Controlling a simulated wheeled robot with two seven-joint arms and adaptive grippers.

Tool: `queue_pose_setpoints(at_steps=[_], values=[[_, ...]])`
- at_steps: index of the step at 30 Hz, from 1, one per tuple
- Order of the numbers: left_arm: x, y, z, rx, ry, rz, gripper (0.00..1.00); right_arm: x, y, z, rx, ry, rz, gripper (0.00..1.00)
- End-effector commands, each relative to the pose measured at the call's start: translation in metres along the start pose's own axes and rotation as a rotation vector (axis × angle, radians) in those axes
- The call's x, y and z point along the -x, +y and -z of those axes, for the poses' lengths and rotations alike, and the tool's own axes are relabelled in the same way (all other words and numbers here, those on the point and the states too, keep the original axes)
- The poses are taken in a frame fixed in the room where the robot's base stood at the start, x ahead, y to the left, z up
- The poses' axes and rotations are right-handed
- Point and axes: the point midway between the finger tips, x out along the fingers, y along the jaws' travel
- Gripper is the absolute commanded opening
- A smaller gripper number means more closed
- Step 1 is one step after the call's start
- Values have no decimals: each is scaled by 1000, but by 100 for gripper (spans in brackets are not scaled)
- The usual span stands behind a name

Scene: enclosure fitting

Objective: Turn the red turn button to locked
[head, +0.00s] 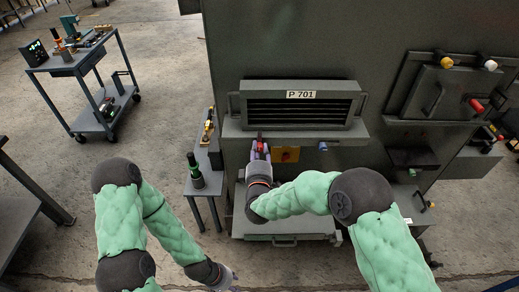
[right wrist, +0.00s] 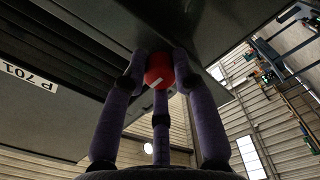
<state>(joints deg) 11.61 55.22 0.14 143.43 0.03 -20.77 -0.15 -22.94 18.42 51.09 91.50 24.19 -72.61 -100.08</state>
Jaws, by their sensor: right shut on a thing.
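The red turn button (right wrist: 158,68) sits between the fingers of my right gripper (right wrist: 160,80) in the right wrist view, against the dark face of the enclosure. A small pale mark shows on its lower part. In the head view my right gripper (head: 259,152) is at the ledge under the P 701 louvre, shut on the button, with a bit of red (head: 260,147) showing between its fingers. The button's turn position is hard to read. My left gripper (head: 230,283) is low in the head view, only partly seen, away from the enclosure.
An orange plate with a dark red knob (head: 286,155) and a blue button (head: 323,146) sit right of my right gripper. The hatch (head: 440,92) has yellow, white and red knobs. A narrow side stand (head: 206,184) holds a dark bottle. A tool cart (head: 88,88) stands far left.

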Motion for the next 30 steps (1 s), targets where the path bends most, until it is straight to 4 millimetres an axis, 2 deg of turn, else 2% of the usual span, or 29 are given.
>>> queue_pose_setpoints(at_steps=[13,14,16,26,30], values=[[1,0,0,0,0,0,37,-1,3,4,9,9,-7,0],[1,0,0,0,0,0,37,-1,3,4,9,9,-7,31],[1,0,0,0,0,0,37,-1,3,4,9,9,-6,51],[0,0,0,0,0,0,37,0,1,1,9,3,-1,52],[0,0,0,0,0,0,37,8,0,2,9,4,1,52]])
